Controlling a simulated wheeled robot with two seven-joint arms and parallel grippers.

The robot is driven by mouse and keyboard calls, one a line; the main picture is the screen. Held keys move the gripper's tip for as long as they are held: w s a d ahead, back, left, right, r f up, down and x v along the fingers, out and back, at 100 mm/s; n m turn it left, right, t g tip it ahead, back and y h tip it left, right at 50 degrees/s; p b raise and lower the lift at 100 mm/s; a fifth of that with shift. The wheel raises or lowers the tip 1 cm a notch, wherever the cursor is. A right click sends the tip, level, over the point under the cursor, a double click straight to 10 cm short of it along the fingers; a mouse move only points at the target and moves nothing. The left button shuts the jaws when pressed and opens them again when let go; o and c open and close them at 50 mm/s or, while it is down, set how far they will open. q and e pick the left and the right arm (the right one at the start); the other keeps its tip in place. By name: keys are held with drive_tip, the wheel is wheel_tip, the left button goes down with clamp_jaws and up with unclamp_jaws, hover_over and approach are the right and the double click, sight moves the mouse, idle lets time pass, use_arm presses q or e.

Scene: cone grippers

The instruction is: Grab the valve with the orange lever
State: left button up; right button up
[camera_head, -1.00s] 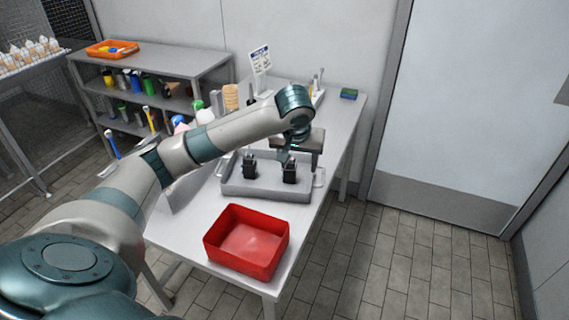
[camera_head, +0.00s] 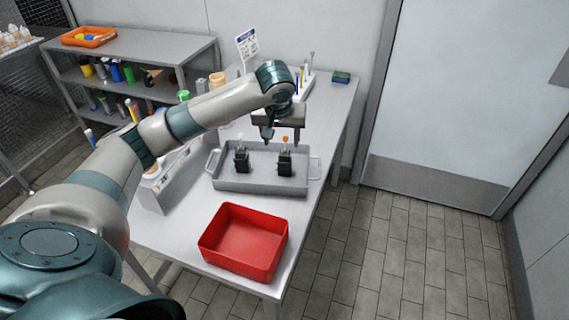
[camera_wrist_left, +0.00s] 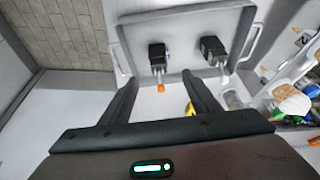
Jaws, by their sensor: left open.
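Two black valves stand upright in a grey tray (camera_head: 232,184) on the table. The right one, the valve with the orange lever (camera_head: 285,163), shows its orange tip just under my left gripper (camera_head: 282,137). The other black valve (camera_head: 242,159) has a pale lever and stands to its left. In the left wrist view my open left gripper (camera_wrist_left: 160,78) has the orange-lever valve (camera_wrist_left: 157,54) ahead of it, with the orange tip between the finger lines. The other valve (camera_wrist_left: 212,47) lies to the right there, outside the fingers. The jaws hold nothing. My right gripper is not seen.
A red bin (camera_head: 245,243) stands on the table's near end. A caddy with bottles stands left of the tray, partly behind my arm. A sign (camera_head: 247,45) and a green-blue sponge (camera_head: 342,77) are at the back. A shelf (camera_head: 150,50) stands at the left.

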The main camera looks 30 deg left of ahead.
sight(284, 156)
use_arm(q)
drive_tip(key=p+x, duration=0.2)
drive_tip(key=x, duration=0.7)
drive_tip(key=shift+w+a+f, duration=0.1)
drive_tip(key=shift+w+f, duration=0.1)
drive_tip(key=shift+f, duration=0.05)
drive_tip(key=shift+w+f, duration=0.15)
drive_tip(key=shift+f, duration=0.3)
drive_tip(key=shift+a, duration=0.1)
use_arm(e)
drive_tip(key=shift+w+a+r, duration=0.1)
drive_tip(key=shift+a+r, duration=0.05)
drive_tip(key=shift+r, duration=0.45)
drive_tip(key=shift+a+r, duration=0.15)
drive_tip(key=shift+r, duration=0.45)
use_arm(q)
drive_tip(key=shift+f, duration=0.15)
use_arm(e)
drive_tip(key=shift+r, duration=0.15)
use_arm(q)
drive_tip(key=shift+w+f+p, duration=0.2)
drive_tip(key=shift+f+p, duration=0.05)
drive_tip(key=shift+p, duration=0.2)
drive_tip(key=p+x, duration=0.1)
drive_tip(key=x, duration=0.2)
drive_tip(key=shift+w+f, duration=0.2)
drive_tip(key=shift+f, duration=0.45)
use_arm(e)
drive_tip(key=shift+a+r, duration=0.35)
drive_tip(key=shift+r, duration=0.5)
